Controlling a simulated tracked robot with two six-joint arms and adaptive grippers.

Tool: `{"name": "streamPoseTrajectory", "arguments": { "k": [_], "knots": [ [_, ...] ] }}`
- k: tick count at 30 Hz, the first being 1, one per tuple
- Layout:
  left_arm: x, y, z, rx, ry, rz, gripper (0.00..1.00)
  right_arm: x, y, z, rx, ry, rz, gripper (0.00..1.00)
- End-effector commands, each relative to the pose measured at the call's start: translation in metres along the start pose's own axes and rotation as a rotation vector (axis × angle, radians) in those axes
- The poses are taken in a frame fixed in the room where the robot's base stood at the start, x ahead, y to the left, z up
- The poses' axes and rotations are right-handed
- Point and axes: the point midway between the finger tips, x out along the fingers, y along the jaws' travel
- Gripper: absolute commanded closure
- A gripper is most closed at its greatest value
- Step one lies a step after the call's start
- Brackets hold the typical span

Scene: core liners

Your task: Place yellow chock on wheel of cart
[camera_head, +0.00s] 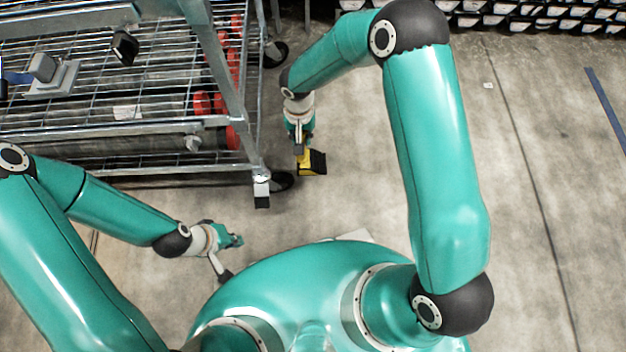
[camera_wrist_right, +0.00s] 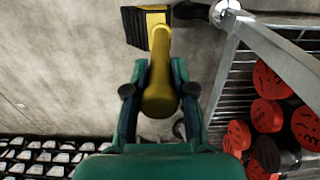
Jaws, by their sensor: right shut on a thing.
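The yellow chock (camera_head: 312,162) has a black ribbed face and a yellow handle. My right gripper (camera_head: 299,140) is shut on the handle. In the right wrist view the handle of the chock (camera_wrist_right: 161,75) sits between both fingers (camera_wrist_right: 160,88), and the black wedge points away from the gripper. The cart's near corner wheel (camera_head: 282,181) is black and lies just left of the chock, with a small gap. Part of a dark wheel (camera_wrist_right: 190,11) shows beside the chock in the wrist view. My left gripper (camera_head: 234,241) is below the cart, apart from the chock; its finger opening is unclear.
The metal wire cart (camera_head: 130,131) fills the upper left, with red-ended cylinders (camera_head: 232,137) on it. Another cart wheel (camera_head: 275,53) stands farther back. Racks of trays (camera_head: 540,18) line the back.

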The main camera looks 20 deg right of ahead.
Motion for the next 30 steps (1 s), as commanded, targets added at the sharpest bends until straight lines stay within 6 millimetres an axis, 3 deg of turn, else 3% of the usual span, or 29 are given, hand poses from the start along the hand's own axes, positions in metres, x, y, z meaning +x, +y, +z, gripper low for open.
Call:
{"name": "streamPoseTrajectory", "arguments": {
  "k": [18,30],
  "knots": [
    [0.043,-0.016,0.0,0.0,0.0,0.0,1.0,0.135,0.0,0.001,0.004,-0.001,-0.001,1.0],
    [0.052,-0.019,0.0,0.0,0.0,0.0,1.0,0.167,0.0,0.001,0.005,0.0,-0.002,1.0]
  ]
}}
